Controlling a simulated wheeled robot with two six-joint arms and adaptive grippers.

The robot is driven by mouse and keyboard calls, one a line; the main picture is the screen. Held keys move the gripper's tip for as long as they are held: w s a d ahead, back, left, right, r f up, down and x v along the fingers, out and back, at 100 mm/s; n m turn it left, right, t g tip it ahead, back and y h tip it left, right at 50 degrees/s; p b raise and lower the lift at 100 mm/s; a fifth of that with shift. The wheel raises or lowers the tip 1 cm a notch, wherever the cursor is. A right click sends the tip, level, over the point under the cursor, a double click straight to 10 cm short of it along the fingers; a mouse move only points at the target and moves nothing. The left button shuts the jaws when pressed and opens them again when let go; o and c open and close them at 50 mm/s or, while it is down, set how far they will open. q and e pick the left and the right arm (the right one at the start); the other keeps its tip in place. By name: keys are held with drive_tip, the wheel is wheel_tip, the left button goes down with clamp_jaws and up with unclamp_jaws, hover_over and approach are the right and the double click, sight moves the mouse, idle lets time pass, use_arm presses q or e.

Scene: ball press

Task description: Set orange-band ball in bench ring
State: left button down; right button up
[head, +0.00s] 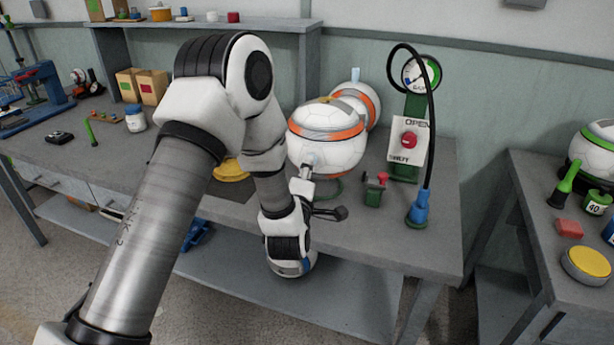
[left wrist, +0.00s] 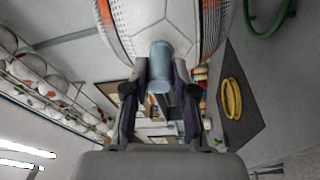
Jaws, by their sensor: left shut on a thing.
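A white ball with an orange band (head: 326,138) is held near the front of the bench (head: 415,240). My left gripper (head: 306,176) is at its lower left side. In the left wrist view, my left gripper (left wrist: 161,85) is shut on the light-blue stem (left wrist: 161,56) of this ball (left wrist: 150,20). A green ring (head: 327,194) on the bench shows partly below the ball. The ring also shows in the left wrist view (left wrist: 272,30), to the right of the ball. I cannot tell the ball's height above it. My right gripper is not in view.
A second orange-banded ball (head: 361,100) stands close behind. To the right are a small red-and-green fixture (head: 375,189), a gauge stand (head: 410,145) and a blue nozzle (head: 419,208) with a black hose. A yellow ring-shaped thing (head: 230,171) lies left, partly behind my arm.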

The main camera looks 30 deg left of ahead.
use_arm(q)
drive_tip(key=shift+f+x, duration=0.1)
drive_tip(key=shift+x, duration=0.5)
drive_tip(key=shift+f+x, duration=0.15)
drive_tip(key=shift+x, duration=0.45)
wheel_tip(320, 180, down, 3)
drive_tip(key=shift+f, duration=0.2)
drive_tip(key=shift+f, duration=0.3)
drive_tip(key=c, duration=0.9)
unclamp_jaws()
drive_tip(key=shift+c, duration=0.2)
drive_tip(key=shift+s, duration=0.1)
